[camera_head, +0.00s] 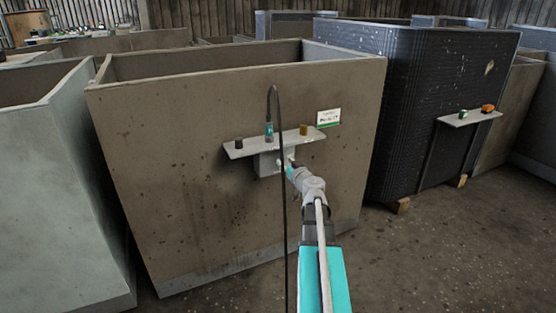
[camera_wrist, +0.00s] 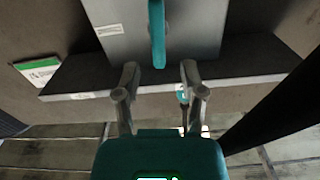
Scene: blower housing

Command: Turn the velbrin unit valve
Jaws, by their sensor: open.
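A grey valve box (camera_head: 267,164) is mounted under a small shelf on the front of a brown concrete housing. In the wrist view the box (camera_wrist: 195,30) fills the top middle, and a teal valve handle (camera_wrist: 157,38) stands out from it. My gripper (camera_wrist: 160,74) is open, with one finger on each side of the handle's line and the handle's end just ahead of the fingertips. No contact shows. In the head view my gripper (camera_head: 289,168) is at the box's right side and hides part of it. The handle is hard to tell from my gripper there.
The shelf (camera_head: 245,149) holds a dark knob (camera_head: 238,143), a teal fitting (camera_head: 269,130) with a black cable, and a brown knob (camera_head: 303,129). A green-and-white label (camera_head: 328,117) is right of it. The cable hangs close beside my arm. A dark ribbed housing (camera_head: 432,110) stands right.

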